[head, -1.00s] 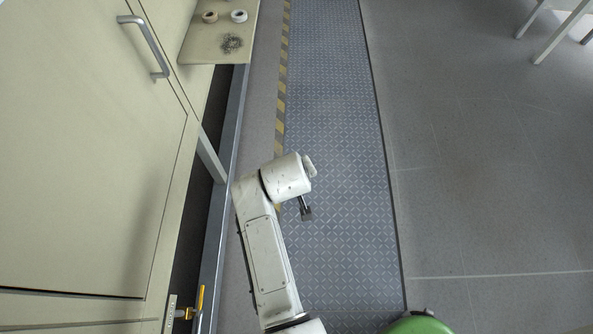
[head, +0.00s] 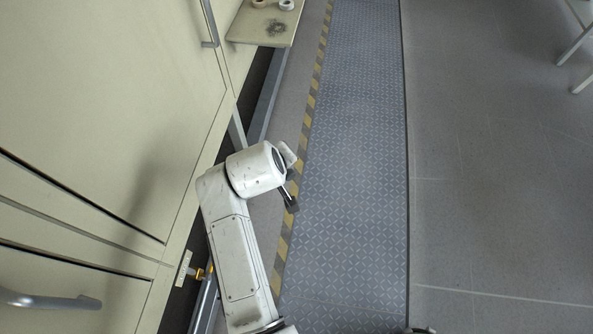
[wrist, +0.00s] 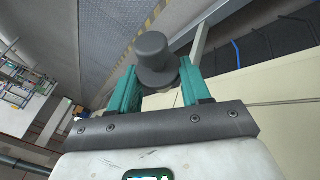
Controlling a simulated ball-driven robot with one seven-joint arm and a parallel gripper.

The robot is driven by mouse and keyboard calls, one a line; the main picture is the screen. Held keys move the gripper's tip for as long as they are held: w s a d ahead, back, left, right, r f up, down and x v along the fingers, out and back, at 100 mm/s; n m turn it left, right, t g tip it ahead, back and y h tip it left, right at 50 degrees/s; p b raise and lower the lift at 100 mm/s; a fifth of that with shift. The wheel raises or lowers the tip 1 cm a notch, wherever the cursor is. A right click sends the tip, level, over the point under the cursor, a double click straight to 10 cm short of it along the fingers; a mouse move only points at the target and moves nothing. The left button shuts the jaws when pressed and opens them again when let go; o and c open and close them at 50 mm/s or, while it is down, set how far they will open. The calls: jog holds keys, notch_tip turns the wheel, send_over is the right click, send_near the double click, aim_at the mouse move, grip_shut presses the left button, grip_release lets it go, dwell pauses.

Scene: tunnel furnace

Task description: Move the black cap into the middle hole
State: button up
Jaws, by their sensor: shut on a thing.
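The black cap (wrist: 157,60) is dark grey, with a rounded knob and a wider flange below it. In the wrist view it sits between the two green fingers of my gripper (wrist: 158,76), which is shut on it. In the head view my arm reaches up beside the cream cabinet wall, and a short dark piece (head: 289,202) shows at its end; I cannot tell whether this is the cap. No hole shows clearly in either view.
A cream cabinet (head: 130,110) with handles fills the left. A shelf (head: 252,38) at the top holds two rings and a dark pile of small bits. A yellow valve handle (head: 207,272) is low at left. The patterned walkway (head: 355,170) is clear.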

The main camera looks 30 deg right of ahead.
jog(key=w+a+r+n+t+p, duration=0.1)
jog(key=w+a+r+n+t, duration=0.2)
jog(key=r, duration=0.7)
jog(key=w+a+r+n, duration=0.2)
jog(key=a+r, duration=0.3)
jog(key=r, duration=0.5)
jog(key=w+a+r+n+t+p, duration=0.1)
jog(key=w+a+r+n+t, duration=0.3)
jog(key=r, duration=0.6)
jog(key=s+a+r+n+t, duration=0.1)
jog(key=s+a+r, duration=0.1)
jog(key=r, duration=0.8)
jog(key=s+a+r+n+t+p, duration=0.1)
jog(key=s+a+r, duration=0.2)
jog(key=r, duration=0.8)
jog(key=s+a+r+n+t, duration=0.1)
jog(key=s+a+r, duration=0.1)
jog(key=r, duration=0.8)
jog(key=shift+s+a+r+t+p, duration=0.2)
jog(key=shift+s+a+t+p, duration=0.15)
jog(key=shift+s, duration=0.25)
jog(key=shift+s+p, duration=0.1)
jog(key=shift+p, duration=0.25)
